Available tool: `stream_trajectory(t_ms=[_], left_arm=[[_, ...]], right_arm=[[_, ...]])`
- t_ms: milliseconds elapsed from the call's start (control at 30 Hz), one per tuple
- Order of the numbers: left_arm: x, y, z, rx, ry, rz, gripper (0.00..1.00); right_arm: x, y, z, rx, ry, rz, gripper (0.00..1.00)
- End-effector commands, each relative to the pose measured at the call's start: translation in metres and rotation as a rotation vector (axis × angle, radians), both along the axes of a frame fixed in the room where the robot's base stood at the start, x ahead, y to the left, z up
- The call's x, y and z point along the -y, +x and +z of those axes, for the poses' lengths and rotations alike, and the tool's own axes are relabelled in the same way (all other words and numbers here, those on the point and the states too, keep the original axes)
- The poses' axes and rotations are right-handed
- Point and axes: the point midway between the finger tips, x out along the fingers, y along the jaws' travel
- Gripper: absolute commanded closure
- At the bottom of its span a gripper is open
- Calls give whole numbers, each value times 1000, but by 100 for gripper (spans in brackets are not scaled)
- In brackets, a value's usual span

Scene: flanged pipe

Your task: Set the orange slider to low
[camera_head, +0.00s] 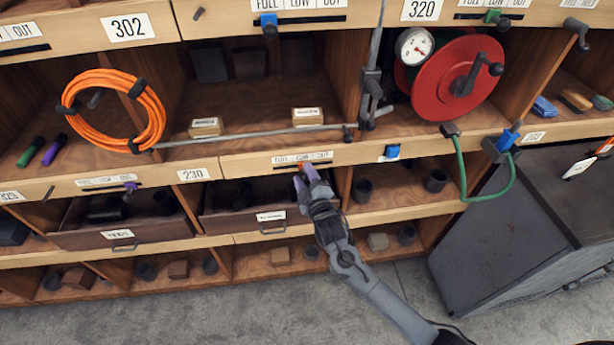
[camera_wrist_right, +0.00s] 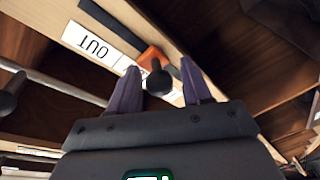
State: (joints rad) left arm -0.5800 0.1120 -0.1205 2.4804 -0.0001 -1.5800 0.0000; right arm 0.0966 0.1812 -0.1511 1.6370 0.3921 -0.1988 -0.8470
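The orange slider (camera_head: 302,166) sits on the shelf front edge, under a label strip (camera_head: 285,160) reading FULL, LOW, OUT. It appears near the middle label, though my fingertips partly hide it. My right gripper (camera_head: 304,180) is at the slider. In the wrist view, the purple fingers of the right gripper (camera_wrist_right: 158,78) are apart, one on each side of the knob, with visible gaps. My left gripper is not in view.
A drawer (camera_head: 236,222) is below the slider. A grey rod (camera_head: 245,136) lies along the shelf above, near two small boxes. An orange cable coil (camera_head: 153,115) hangs left, and a red hose reel (camera_head: 437,85) stands upper right.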

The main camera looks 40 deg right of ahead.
Motion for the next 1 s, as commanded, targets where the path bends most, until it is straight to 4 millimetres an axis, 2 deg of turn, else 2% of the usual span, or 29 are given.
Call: stream_trajectory(t_ms=[300, 467, 1000], left_arm=[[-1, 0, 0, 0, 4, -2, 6], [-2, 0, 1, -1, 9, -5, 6], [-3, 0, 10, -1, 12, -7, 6]], right_arm=[[0, -1, 0, -1, -1, -1, 47], [-2, -10, 0, -2, -1, 0, 47], [-23, -90, 0, -1, 0, -1, 47]])
